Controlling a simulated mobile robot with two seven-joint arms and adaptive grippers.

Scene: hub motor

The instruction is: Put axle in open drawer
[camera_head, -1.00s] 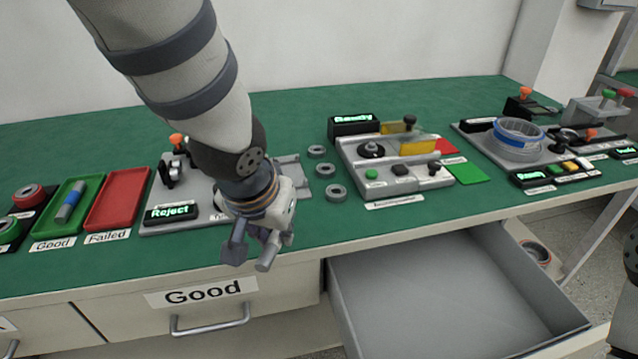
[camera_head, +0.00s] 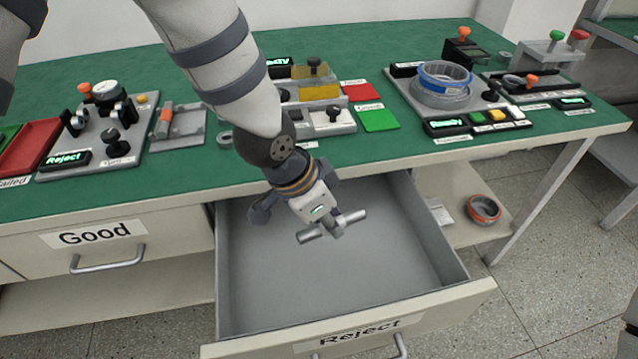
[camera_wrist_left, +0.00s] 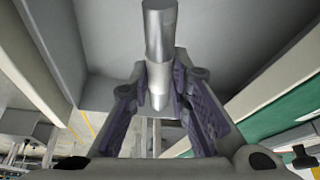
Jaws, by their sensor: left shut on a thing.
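The axle (camera_head: 352,219) is a plain silver metal rod. My left gripper (camera_head: 328,226) is shut on it near its middle and holds it above the open drawer, tilted in the picture. In the left wrist view the axle (camera_wrist_left: 160,35) sits between the two purple-padded fingers of the gripper (camera_wrist_left: 160,88). The open drawer (camera_head: 400,283) is a deep grey box pulled out below the bench, with a "Reject" label on its front. Its visible floor is empty; my gripper hides part of it. My right gripper is not in view.
A closed drawer labelled "Good" (camera_head: 100,236) is left of the open one. The green bench top (camera_head: 170,182) carries fixtures, a red tray (camera_head: 30,146) and a blue-rimmed coil ring (camera_head: 443,84). An orange-rimmed ring (camera_head: 484,209) lies on the lower shelf at right.

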